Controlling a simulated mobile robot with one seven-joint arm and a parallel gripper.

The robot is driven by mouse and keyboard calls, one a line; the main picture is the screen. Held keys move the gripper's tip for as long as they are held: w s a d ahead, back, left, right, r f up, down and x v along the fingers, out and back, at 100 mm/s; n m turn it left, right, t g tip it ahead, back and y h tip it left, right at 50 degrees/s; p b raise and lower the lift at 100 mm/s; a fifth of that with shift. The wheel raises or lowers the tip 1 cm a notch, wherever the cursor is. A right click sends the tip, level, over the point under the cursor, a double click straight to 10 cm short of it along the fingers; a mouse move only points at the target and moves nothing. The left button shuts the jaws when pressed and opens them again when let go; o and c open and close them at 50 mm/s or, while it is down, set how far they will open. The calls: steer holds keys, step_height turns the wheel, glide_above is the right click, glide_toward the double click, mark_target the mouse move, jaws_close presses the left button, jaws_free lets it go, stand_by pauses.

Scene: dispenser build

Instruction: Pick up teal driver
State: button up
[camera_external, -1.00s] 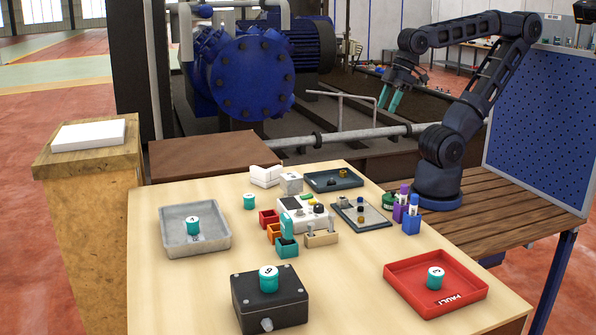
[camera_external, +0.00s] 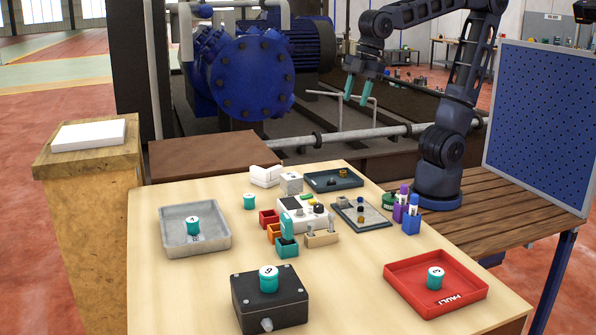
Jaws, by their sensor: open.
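The teal driver (camera_external: 287,225) stands upright in a small teal holder (camera_external: 287,249) near the middle of the wooden table. Only its teal handle shows; its lower part is hidden in the holder. My gripper (camera_external: 357,101) hangs high beyond the far edge of the table, above and to the right of the driver. Its two teal fingers are apart with nothing between them, and they point down.
Orange (camera_external: 274,233) and red (camera_external: 268,219) holders stand close behind the teal one. A white device (camera_external: 303,213) and a tan block with upright pins (camera_external: 321,238) are beside it. A black box (camera_external: 268,303) sits in front. A grey tray (camera_external: 222,241) is left, a red tray (camera_external: 393,270) right.

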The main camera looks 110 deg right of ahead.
steer(key=w+a+n+g, duration=0.1)
steer(key=w+a+n, duration=0.3)
steer(key=w, duration=0.5)
steer(key=n+g, duration=0.2)
steer(key=n, duration=0.6)
glide_above(286, 216)
steer(key=f, duration=1.3)
steer(key=shift+s+d+f, duration=0.2)
steer(key=shift+s+f, duration=0.05)
steer(key=shift+w+a+f, duration=0.2)
steer(key=shift+a+f, duration=0.05)
steer(key=shift+f, duration=0.15)
step_height(286, 216, down, 10)
steer(key=shift+f, duration=0.25)
jaws_close()
steer(key=shift+r, duration=0.1)
